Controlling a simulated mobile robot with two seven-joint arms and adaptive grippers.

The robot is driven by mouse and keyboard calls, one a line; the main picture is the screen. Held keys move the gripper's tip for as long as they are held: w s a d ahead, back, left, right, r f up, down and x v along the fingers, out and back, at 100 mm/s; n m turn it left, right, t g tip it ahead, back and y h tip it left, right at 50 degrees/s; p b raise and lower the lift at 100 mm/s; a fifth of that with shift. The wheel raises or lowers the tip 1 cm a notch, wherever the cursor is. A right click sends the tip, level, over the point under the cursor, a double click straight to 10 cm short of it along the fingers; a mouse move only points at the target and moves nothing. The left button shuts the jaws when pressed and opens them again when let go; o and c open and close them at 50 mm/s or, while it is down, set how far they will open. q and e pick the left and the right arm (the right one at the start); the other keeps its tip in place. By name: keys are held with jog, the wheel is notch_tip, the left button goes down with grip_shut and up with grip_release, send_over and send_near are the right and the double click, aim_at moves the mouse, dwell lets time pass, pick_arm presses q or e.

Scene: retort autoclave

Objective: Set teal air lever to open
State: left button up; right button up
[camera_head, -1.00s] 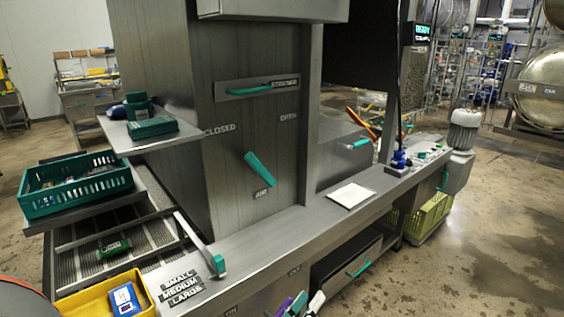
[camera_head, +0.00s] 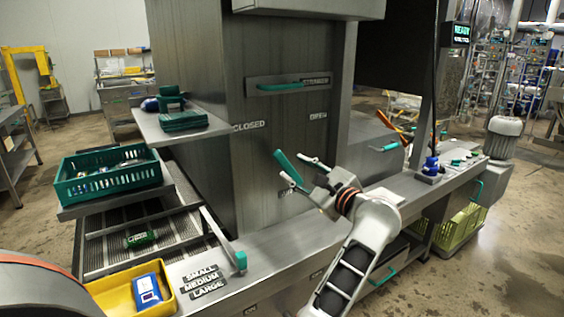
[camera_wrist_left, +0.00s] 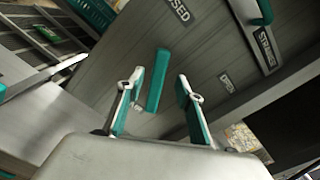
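The teal air lever (camera_head: 287,163) is on the upright grey panel, its upper end tilted left toward the CLOSED label (camera_head: 249,126). The OPEN label (camera_head: 318,115) is up to its right. My left gripper (camera_head: 294,168) reaches in from the lower right, its fingertips near the lever. In the left wrist view, its two teal-padded fingers are spread, and the lever (camera_wrist_left: 157,80) shows between and beyond them. I see no clear contact. My right gripper is not in view.
A ledge with green items (camera_head: 184,121) and a teal basket (camera_head: 108,180) are at left. A yellow tray (camera_head: 176,304) and size labels (camera_head: 201,280) lie below. A grey counter (camera_head: 262,262) runs along the front.

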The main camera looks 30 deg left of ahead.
aim_at(284, 162)
pick_arm(q)
jog(key=x, duration=0.7)
jog(key=shift+a+p, duration=0.35)
grip_shut()
